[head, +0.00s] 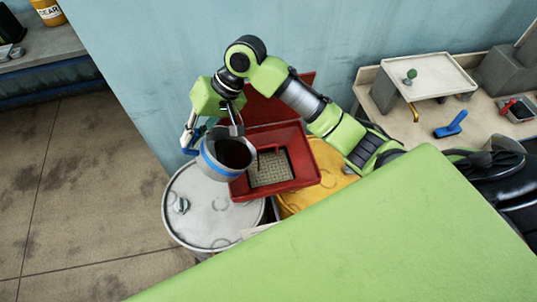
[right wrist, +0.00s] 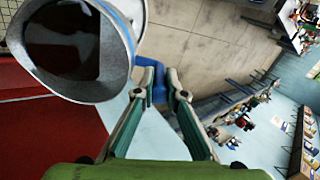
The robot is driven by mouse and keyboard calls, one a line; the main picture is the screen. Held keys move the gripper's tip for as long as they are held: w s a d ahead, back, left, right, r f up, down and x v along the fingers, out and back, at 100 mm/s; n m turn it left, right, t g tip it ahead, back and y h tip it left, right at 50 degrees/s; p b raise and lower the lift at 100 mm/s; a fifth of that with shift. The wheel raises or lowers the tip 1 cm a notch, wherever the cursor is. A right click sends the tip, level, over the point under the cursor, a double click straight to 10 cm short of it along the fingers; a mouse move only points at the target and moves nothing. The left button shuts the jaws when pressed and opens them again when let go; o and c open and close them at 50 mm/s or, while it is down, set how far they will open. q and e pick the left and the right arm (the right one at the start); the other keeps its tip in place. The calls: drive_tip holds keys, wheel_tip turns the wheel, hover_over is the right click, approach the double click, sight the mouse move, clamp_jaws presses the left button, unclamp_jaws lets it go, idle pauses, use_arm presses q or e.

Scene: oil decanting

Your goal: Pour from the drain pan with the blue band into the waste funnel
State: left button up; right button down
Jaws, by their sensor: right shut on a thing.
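The grey drain pan with the blue band (head: 208,167) holds dark liquid (head: 233,153). It hangs above the left edge of the red square waste funnel (head: 309,165), partly over the white drum. The pan's mouth faces up toward the head camera; I cannot tell how far it is tilted. No stream shows. My right gripper (head: 189,137) is shut on the pan's blue handle at its left side. In the right wrist view, the fingers (right wrist: 160,115) are around the blue handle (right wrist: 155,82), with the pan (right wrist: 142,15) at upper left. My left gripper is not in view.
The funnel has a grate (head: 270,169) and a raised red lid behind it. It sits over a yellow drum (head: 331,190) beside the white drum (head: 197,220). A bench on the right holds a tray (head: 437,80) and a blue tool (head: 452,125). A wall stands behind.

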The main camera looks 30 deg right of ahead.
drive_tip(key=shift+d+r, duration=0.15)
drive_tip(key=shift+s+d+r+y, duration=0.15)
drive_tip(key=shift+d+y, duration=0.3)
drive_tip(key=shift+d, duration=0.2)
drive_tip(key=shift+s+d+r+y, duration=0.15)
drive_tip(key=shift+d+y, duration=0.3)
drive_tip(key=shift+d, duration=0.15)
idle(0.9)
drive_tip(key=shift+s+d+r+t+y, duration=0.2)
drive_tip(key=shift+d+r+y, duration=0.25)
drive_tip(key=shift+d, duration=0.2)
drive_tip(key=shift+s+d+r+t+y, duration=0.1)
drive_tip(key=shift+d+r+t+y, duration=0.1)
drive_tip(key=shift+d+r+y, duration=0.35)
idle(0.4)
drive_tip(key=shift+s+d+r+y, duration=0.15)
drive_tip(key=shift+d+r+y, duration=0.2)
drive_tip(key=shift+d, duration=0.35)
drive_tip(key=shift+s+d+r+y, duration=0.15)
drive_tip(key=shift+d+r+y, duration=0.15)
drive_tip(key=shift+d, duration=0.35)
drive_tip(key=shift+s+d+t+y, duration=0.15)
drive_tip(key=shift+d+t+y, duration=0.2)
drive_tip(key=shift+d, duration=0.15)
